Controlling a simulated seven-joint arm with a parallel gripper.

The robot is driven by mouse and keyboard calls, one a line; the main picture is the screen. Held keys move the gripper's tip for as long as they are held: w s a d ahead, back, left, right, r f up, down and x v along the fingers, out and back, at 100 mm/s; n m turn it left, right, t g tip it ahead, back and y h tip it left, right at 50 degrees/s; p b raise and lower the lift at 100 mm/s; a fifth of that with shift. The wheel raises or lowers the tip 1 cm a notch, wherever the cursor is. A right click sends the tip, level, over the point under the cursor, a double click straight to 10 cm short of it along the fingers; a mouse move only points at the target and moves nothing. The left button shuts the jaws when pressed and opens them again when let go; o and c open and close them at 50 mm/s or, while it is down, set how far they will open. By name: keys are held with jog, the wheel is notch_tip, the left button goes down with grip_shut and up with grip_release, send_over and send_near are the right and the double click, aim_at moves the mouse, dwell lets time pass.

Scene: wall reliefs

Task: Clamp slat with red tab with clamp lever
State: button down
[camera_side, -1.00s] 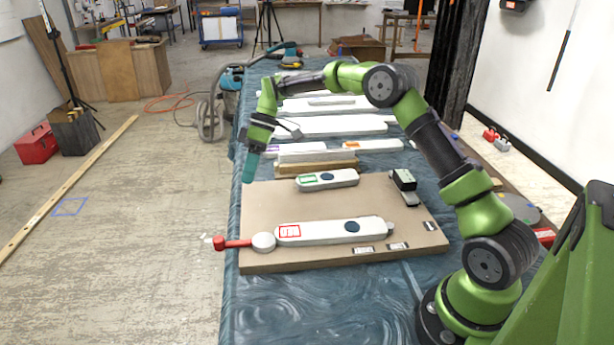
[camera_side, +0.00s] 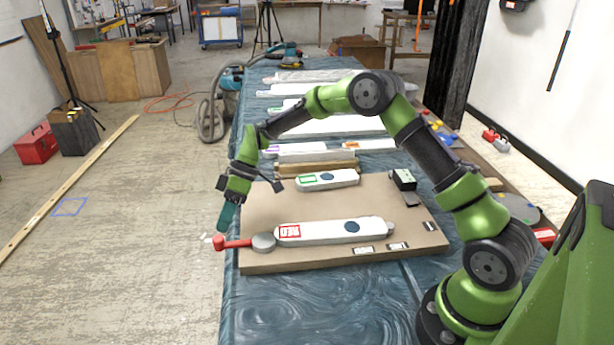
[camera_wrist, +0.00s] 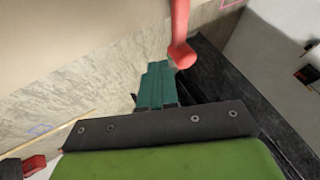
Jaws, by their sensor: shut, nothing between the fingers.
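The slat with the red tab (camera_side: 318,232) lies on the brown board in the side view, its red tab (camera_side: 289,231) at its left end. The clamp lever (camera_side: 238,243) is red with a round knob and joins a grey disc (camera_side: 263,243) at the slat's left end. The lever points left, past the board's edge. My gripper (camera_side: 226,218) is shut and empty, its teal fingers pointing down just above the lever's knob end. In the wrist view the fingers (camera_wrist: 157,85) are together, and the red lever (camera_wrist: 181,40) is close to their right. Contact is not clear.
The brown board (camera_side: 400,225) also carries a slat with a green tab (camera_side: 328,180) and a black block (camera_side: 404,179). More white slats (camera_side: 330,126) lie behind on the blue-covered table. Open floor (camera_side: 150,250) is to the left.

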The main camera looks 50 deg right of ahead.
jog(key=shift+s+a, duration=0.3)
jog(key=shift+a, duration=0.1)
jog(key=shift+s+a+n, duration=0.3)
jog(key=shift+s+a, duration=0.05)
jog(key=shift+a, duration=0.1)
jog(key=w+d, duration=0.3)
jog(key=shift+d, duration=0.1)
jog(key=v, duration=1)
jog(key=shift+w, duration=0.15)
